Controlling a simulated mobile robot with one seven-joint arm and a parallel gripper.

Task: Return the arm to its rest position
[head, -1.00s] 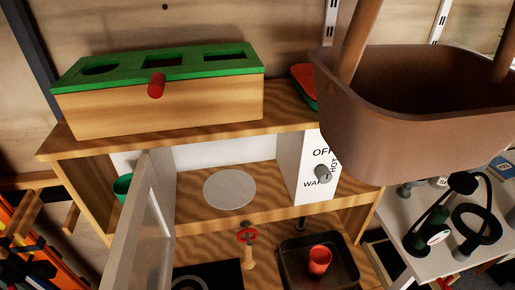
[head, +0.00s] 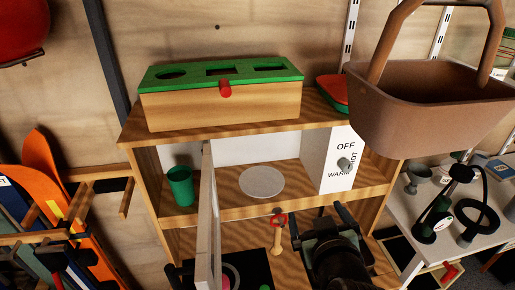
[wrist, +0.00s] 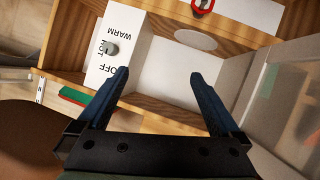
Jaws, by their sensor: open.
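My gripper (head: 318,222) shows at the lower middle of the head view, in front of the wooden toy kitchen (head: 232,211). In the wrist view my gripper (wrist: 165,95) has its two dark fingers spread wide, with nothing between them. The microwave compartment stands open; its pale door (head: 207,225) is swung out toward me and also shows at the right of the wrist view (wrist: 265,90). A round white plate (head: 262,181) lies inside. The white panel (head: 338,160) with OFF, WARM and HOT and a grey knob (head: 345,164) is right of the compartment.
A wooden box with a green lid (head: 222,100) sits on the kitchen top. A brown basket (head: 430,105) hangs at upper right.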

